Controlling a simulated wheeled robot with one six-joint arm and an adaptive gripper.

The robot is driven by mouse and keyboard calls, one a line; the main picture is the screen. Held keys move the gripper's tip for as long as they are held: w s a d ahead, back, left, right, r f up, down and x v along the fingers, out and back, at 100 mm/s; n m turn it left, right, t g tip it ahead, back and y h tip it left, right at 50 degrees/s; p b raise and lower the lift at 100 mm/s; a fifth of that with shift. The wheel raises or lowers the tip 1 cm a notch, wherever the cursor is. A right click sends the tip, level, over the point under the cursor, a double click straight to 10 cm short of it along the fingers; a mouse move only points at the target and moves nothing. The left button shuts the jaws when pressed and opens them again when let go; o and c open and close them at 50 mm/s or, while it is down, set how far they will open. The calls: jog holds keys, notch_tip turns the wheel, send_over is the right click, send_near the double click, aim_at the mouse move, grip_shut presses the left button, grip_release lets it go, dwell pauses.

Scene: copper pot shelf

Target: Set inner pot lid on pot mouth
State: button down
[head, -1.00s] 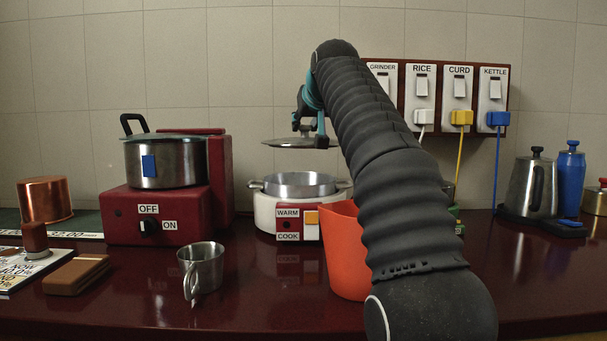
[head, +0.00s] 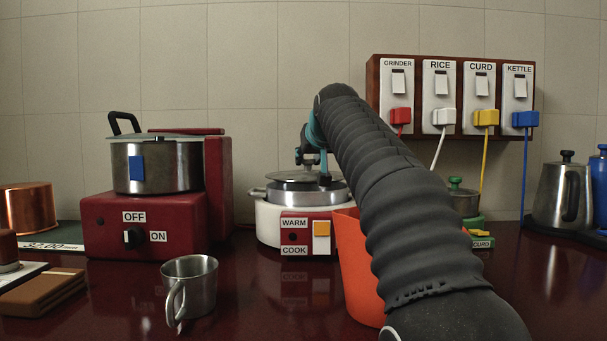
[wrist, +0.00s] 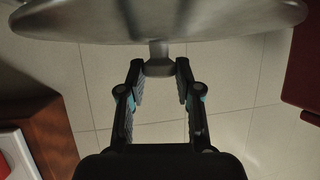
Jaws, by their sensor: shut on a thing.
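The inner pot lid (head: 291,177) is a flat grey metal disc with a knob on top. In the head view it is level, right over the mouth of the silver inner pot (head: 300,194), which sits in the white cooker (head: 268,224). I cannot tell whether lid and rim touch. My gripper (wrist: 160,77) is shut on the lid's knob (wrist: 158,66). The lid's broad face (wrist: 160,22) fills the top of the wrist view.
An orange container (head: 356,270) stands close in front of the cooker's right side. A red stove (head: 105,215) with a steel pot (head: 165,165) is at left. A steel cup (head: 190,285) stands in front. Switches and coloured plugs (head: 451,97) are on the wall behind.

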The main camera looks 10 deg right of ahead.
jog(key=shift+a+f, duration=0.1)
jog(key=shift+f, duration=0.8)
jog(key=shift+f, duration=0.15)
jog(key=c, duration=0.8)
grip_release()
jog(key=v, duration=1.2)
